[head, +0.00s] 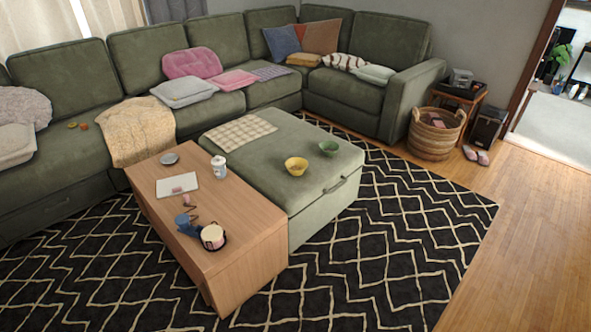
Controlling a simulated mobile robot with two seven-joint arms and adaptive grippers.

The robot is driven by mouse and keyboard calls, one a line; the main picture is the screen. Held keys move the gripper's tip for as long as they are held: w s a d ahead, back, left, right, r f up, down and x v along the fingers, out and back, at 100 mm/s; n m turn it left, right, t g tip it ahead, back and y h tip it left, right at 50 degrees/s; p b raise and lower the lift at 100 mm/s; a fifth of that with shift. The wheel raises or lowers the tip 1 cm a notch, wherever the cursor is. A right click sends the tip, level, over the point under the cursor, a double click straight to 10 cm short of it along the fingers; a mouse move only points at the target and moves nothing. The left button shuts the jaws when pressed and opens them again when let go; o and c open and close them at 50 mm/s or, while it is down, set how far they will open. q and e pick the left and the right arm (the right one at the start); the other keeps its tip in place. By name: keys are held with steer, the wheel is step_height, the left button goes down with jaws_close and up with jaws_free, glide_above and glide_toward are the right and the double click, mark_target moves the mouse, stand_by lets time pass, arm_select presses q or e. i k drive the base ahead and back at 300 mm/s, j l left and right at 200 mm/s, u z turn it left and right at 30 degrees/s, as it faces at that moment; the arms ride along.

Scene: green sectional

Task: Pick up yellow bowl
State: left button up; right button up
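A yellow bowl (296,166) stands upright on the green ottoman (320,190), near its middle. A green bowl (329,148) stands behind it and to its right on the same ottoman, apart from it. No part of the yellow bowl is covered. Neither of my grippers shows in the head view.
A wooden coffee table (250,222) adjoins the ottoman on the left, with a white lidded jar (219,167), a tray and other small items. A green sectional sofa (215,40) runs behind. A patterned black rug (420,235) lies open in front and right. A wicker basket (435,133) stands back right.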

mark_target(297, 167)
steer(key=i+l+u, duration=0.4)
steer(key=i, duration=0.35)
steer(key=i+l+u, duration=0.45)
steer(key=i+l, duration=0.25)
steer(key=l, duration=0.15)
